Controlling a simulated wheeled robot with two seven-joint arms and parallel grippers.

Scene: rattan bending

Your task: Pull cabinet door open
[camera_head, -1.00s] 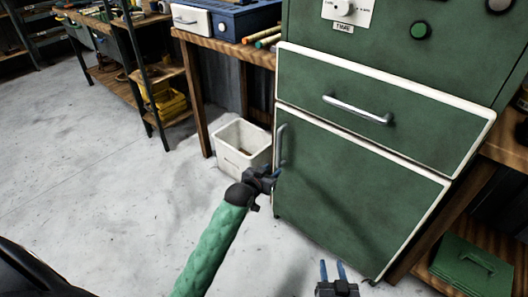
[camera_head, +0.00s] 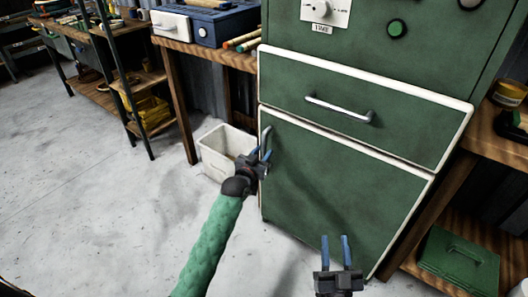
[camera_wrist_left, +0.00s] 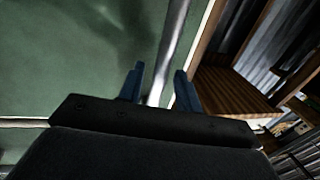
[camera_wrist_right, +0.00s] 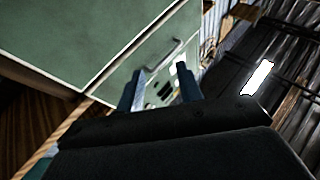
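The green cabinet has a lower door (camera_head: 330,195) that looks shut, with a vertical metal handle (camera_head: 266,141) at its left edge. My left gripper (camera_head: 261,155) is at the lower part of this handle. In the left wrist view the handle bar (camera_wrist_left: 172,50) runs down between the two blue fingers (camera_wrist_left: 158,88), which are apart; whether they touch it I cannot tell. My right gripper (camera_head: 337,246) is open and empty, in front of the lower right of the door. In the right wrist view its fingers (camera_wrist_right: 160,85) are apart.
A drawer (camera_head: 350,110) with a horizontal handle (camera_head: 340,109) is above the door. A white bin (camera_head: 216,150) stands on the floor to the left, close to my left gripper. A green case (camera_head: 458,262) lies on the low shelf at right. The floor at left is clear.

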